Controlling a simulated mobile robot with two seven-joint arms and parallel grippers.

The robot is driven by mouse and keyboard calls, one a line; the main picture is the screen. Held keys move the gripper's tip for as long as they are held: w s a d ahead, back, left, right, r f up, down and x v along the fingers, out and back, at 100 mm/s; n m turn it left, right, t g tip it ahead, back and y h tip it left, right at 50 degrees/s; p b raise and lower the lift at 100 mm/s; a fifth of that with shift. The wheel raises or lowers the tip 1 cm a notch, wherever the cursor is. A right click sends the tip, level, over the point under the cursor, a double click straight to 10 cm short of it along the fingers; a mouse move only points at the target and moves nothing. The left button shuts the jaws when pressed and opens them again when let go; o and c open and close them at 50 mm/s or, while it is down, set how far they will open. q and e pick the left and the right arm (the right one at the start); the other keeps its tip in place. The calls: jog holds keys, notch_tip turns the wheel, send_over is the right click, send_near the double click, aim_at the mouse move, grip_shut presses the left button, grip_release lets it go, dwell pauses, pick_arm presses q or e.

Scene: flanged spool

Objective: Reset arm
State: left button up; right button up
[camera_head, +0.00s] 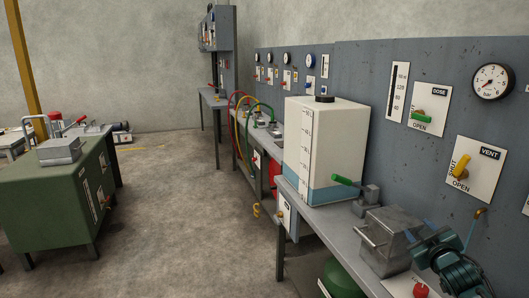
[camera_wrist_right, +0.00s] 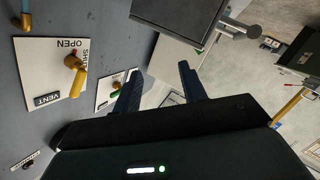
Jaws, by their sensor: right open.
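My right gripper (camera_head: 412,247) is at the lower right of the head view, close to the grey metal box (camera_head: 386,240) on the bench. Its two dark blue fingers also show in the right wrist view (camera_wrist_right: 160,84), spread apart with nothing between them. No flanged spool can be made out in either view. My left gripper is out of view.
A grey bench (camera_head: 330,227) carries a white tank (camera_head: 330,145) and a green-handled lever (camera_head: 346,181). Behind it, a wall panel holds a yellow VENT handle (camera_head: 462,167) and a gauge (camera_head: 492,82).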

jog(key=s+a+f+g+y, duration=0.3)
jog(key=s+a+f+y, duration=0.1)
jog(key=s+a+f, duration=1.05)
jog(key=s+a+f+m+g+y, duration=0.1)
jog(key=s+a+f, duration=0.2)
jog(key=s+a, duration=0.4)
jog(key=s+a+f+m+g+y, duration=0.1)
jog(key=s+a+f, duration=0.2)
jog(key=s+a, duration=0.4)
jog(key=s, duration=0.4)
jog(key=shift+s+a+f, duration=0.15)
jog(key=shift+s+f, duration=0.2)
jog(key=shift+f, duration=0.05)
